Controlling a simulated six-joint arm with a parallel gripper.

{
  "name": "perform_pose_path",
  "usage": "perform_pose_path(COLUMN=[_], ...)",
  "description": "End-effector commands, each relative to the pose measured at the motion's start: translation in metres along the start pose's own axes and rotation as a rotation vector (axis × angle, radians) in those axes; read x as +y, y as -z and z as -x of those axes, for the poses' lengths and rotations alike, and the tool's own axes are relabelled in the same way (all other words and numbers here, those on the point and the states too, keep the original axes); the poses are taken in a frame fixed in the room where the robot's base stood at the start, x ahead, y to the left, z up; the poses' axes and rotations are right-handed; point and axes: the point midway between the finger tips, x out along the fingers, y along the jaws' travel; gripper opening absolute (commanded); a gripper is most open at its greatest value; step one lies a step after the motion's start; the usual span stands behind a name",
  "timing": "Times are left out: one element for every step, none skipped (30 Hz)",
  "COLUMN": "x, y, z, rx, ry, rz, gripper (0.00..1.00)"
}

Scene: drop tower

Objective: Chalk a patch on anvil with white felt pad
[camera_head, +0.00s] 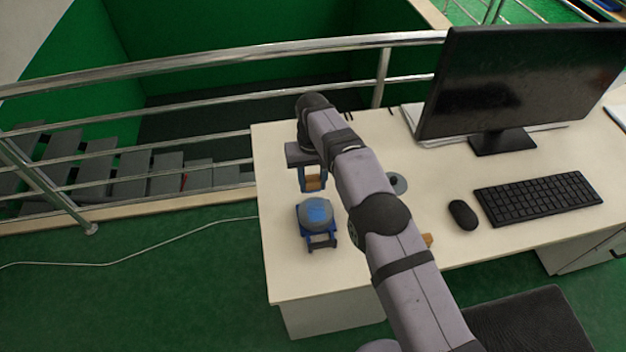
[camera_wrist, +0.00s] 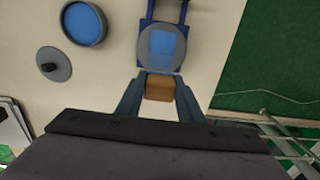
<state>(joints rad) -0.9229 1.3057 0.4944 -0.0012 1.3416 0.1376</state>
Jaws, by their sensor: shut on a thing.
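My gripper (camera_head: 313,184) is shut on a tan-brown block (camera_wrist: 159,88). No white felt shows on it; its underside is hidden. The anvil (camera_head: 314,206) is a grey rounded top on a dark blue stand, on the desk just in front of my gripper in the head view. A blue patch (camera_wrist: 167,45) marks its grey top. In the wrist view the block appears close beside the anvil's lower edge; I cannot tell whether they touch.
In the wrist view a round dish (camera_wrist: 84,22) with a blue inside and a grey knobbed disc (camera_wrist: 54,64) lie left of the anvil. The desk (camera_head: 300,270) also bears a monitor (camera_head: 530,80), keyboard (camera_head: 538,199) and mouse (camera_head: 463,214). A metal railing (camera_head: 220,56) runs behind.

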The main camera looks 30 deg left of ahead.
Motion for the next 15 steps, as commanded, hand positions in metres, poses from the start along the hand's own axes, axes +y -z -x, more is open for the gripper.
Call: perform_pose_path(x=[0.0, 0.0, 0.0, 0.0, 0.0, 0.0, 0.0, 0.0, 0.0, 0.0, 0.0, 0.0, 0.0, 0.0, 0.0], y=[0.0, 0.0, 0.0, 0.0, 0.0, 0.0, 0.0, 0.0, 0.0, 0.0, 0.0, 0.0, 0.0, 0.0, 0.0], z=[-0.009, -0.011, -0.015, -0.018, -0.021, -0.024, -0.027, -0.029, -0.032, -0.034, -0.036, -0.04, -0.042, -0.044, -0.05], rx=[-0.001, -0.001, -0.001, -0.001, -0.001, -0.001, -0.001, -0.001, -0.001, -0.001, -0.001, -0.001, 0.0, 0.0, -0.001], ry=[0.0, 0.0, 0.0, 0.0, 0.0, 0.0, 0.0, 0.0, 0.0, 0.0, 0.0, 0.0, 0.0, 0.0, 0.0], rz=[0.0, 0.0, 0.0, 0.0, 0.0, 0.0, 0.0, 0.0, 0.0, 0.0, 0.0, 0.0, 0.0, 0.0, 0.0], gripper=[0.13, 0.13, 0.13, 0.13, 0.13, 0.13, 0.13, 0.13, 0.13, 0.13, 0.13, 0.13, 0.13, 0.13, 0.13])
